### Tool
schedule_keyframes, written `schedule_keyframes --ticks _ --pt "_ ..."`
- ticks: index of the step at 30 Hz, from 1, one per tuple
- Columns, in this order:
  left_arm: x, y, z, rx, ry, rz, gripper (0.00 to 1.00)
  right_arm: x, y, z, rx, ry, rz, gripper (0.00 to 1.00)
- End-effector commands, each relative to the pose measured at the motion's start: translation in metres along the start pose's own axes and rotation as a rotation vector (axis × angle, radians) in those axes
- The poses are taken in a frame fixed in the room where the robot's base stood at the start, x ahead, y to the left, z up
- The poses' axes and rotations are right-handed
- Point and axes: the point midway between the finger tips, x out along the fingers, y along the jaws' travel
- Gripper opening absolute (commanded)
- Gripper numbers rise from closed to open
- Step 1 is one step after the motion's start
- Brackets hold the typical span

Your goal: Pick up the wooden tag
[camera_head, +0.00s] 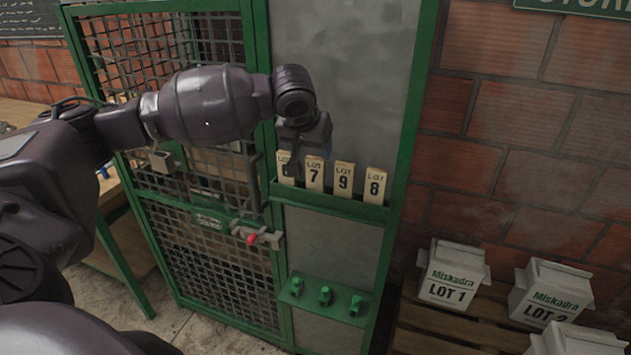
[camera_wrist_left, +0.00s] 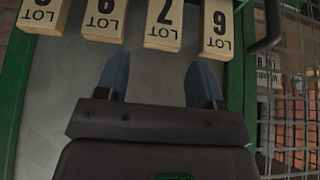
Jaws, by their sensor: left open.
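My left gripper (camera_head: 293,165) is in front of the leftmost tag. My right gripper is not in view.
A green-framed mesh door (camera_head: 215,245) with a red-knobbed latch (camera_head: 251,239) is left of the panel. Green pegs (camera_head: 325,295) stick out below the holder. White Miskadra boxes (camera_head: 452,277) stand on a pallet at lower right.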

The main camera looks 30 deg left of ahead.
Motion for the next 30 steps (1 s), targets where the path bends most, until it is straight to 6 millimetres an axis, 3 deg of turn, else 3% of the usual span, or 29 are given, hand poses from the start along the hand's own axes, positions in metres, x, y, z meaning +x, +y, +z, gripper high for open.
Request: schedule_keyframes --ticks 3,11,21,30 --pt "0.018 0.000 0.000 -0.001 -0.001 0.000 0.62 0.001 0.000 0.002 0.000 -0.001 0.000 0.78" --pt "0.034 0.000 -0.001 0.000 0.001 0.001 0.62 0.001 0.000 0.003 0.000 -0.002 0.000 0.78" --pt "0.076 -0.003 -0.005 0.000 0.000 0.002 0.62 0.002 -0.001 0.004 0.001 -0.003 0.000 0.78" --pt "0.082 -0.003 -0.005 0.001 0.002 0.001 0.62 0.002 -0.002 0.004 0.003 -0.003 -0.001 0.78"
